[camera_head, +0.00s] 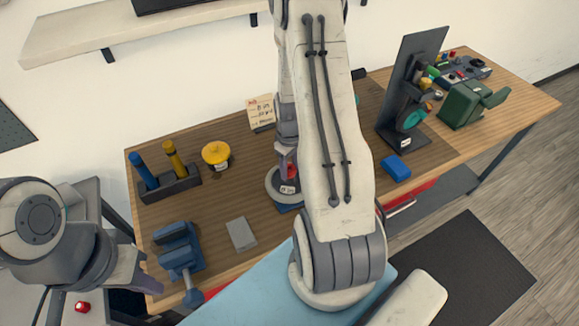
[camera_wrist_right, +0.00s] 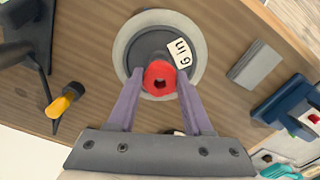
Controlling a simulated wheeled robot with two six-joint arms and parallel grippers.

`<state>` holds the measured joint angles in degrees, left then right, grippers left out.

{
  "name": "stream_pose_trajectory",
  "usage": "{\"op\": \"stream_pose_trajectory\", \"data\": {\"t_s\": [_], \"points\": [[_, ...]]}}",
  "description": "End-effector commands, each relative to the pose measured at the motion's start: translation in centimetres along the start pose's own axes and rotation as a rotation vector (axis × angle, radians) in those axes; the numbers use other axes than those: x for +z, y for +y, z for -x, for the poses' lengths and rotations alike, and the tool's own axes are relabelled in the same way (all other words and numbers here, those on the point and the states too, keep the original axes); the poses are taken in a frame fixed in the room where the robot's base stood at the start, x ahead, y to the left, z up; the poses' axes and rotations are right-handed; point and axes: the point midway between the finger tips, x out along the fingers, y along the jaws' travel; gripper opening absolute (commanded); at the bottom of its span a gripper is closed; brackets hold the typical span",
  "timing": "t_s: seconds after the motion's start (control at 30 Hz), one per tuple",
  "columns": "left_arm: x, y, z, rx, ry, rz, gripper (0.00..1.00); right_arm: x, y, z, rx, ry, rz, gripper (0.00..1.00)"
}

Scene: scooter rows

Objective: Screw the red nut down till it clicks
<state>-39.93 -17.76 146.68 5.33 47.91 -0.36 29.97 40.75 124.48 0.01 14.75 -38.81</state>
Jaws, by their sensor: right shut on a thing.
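The red nut (camera_wrist_right: 160,78) sits between the fingers of my right gripper (camera_wrist_right: 160,80), which is shut on it. A dark hole shows in the nut's middle. The nut is over a round grey base (camera_wrist_right: 128,40) with a dark top and a white label. In the head view a little of the red nut (camera_head: 291,171) shows beside my right arm, above the base (camera_head: 273,185); the arm hides much of it. The threads under the nut are hidden.
The blue vise (camera_head: 177,247) and a grey block (camera_head: 241,234) are at the front left. A rack (camera_head: 170,186) with blue and yellow handles and a yellow knob (camera_head: 216,153) stand behind. A dark stand (camera_head: 395,105), blue block (camera_head: 396,168) and green machine (camera_head: 462,105) are right.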

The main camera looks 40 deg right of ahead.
Motion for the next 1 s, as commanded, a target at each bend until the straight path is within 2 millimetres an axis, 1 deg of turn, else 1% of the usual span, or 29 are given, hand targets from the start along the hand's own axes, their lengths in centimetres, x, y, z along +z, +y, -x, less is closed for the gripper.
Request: {"op": "stream_pose_trajectory", "data": {"t_s": [0.07,0.17,1.0], "points": [[0.00,0.00,0.04,0.000,0.000,0.000,0.00,0.00,0.00,0.03,0.000,0.000,-0.040,0.00],[-0.01,0.01,0.11,0.000,0.000,0.000,0.00,0.01,0.00,0.04,0.000,0.000,-0.170,0.00],[-0.03,0.04,0.59,0.000,0.000,0.000,0.00,0.09,0.20,0.07,0.000,0.002,-1.509,0.00]]}}
